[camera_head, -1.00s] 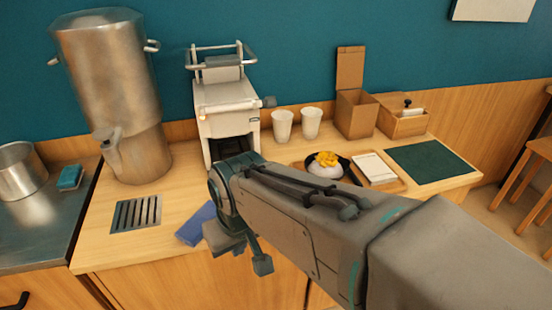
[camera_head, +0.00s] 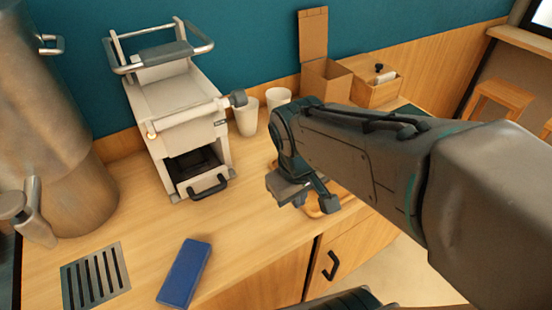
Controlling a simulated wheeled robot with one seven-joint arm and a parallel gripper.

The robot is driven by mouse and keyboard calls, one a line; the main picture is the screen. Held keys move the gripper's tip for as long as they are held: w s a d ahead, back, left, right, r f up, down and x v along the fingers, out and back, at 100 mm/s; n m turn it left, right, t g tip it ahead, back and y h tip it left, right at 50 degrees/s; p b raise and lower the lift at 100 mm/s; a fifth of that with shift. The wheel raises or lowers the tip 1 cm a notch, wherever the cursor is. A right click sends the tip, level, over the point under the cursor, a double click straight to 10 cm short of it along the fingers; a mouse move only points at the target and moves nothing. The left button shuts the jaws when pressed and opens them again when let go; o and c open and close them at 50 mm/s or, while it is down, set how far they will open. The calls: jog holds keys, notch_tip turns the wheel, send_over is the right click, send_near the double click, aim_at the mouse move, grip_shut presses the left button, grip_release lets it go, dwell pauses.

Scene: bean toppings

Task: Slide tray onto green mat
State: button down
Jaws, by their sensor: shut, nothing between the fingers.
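The wooden tray (camera_head: 325,210) is almost wholly hidden behind my arm; only a bit of its light-brown near edge shows below the forearm. Whatever stands on the tray is hidden. A sliver of the dark green mat (camera_head: 410,110) shows above my forearm at the right of the counter; the rest is covered. My gripper (camera_head: 305,199) is shut and empty, beside the visible edge of the tray. I cannot tell whether it touches the tray.
A white machine (camera_head: 180,120) with a black-handled drawer stands at left of centre. Two white cups (camera_head: 246,118), a cardboard box (camera_head: 325,80) and a wooden box (camera_head: 376,90) stand behind my arm.

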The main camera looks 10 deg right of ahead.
jog(key=w+a+f+n+t+h+b, duration=0.15)
jog(key=w+a+f+n+h, duration=0.3)
jog(key=n, duration=0.45)
jog(key=w+a+f+n+g+h+b, duration=0.1)
jog(key=w+a+f+n+h+b, duration=0.15)
jog(key=w+a+n, duration=0.5)
jog(key=shift+n+t+h, duration=0.25)
jog(key=shift+n+h, duration=0.05)
jog(key=shift+n, duration=0.55)
jog(key=x, duration=0.3)
jog(key=s+x, duration=0.1)
jog(key=x, duration=0.2)
jog(key=s+x, duration=0.1)
jog(key=x, duration=0.3)
jog(key=shift+d+f, duration=0.1)
jog(key=shift+d, duration=0.35)
jog(key=d, duration=0.1)
jog(key=w+d, duration=0.1)
jog(key=d, duration=0.1)
jog(key=shift+d+f, duration=0.2)
jog(key=shift+w+d, duration=0.15)
jog(key=shift+d, duration=0.3)
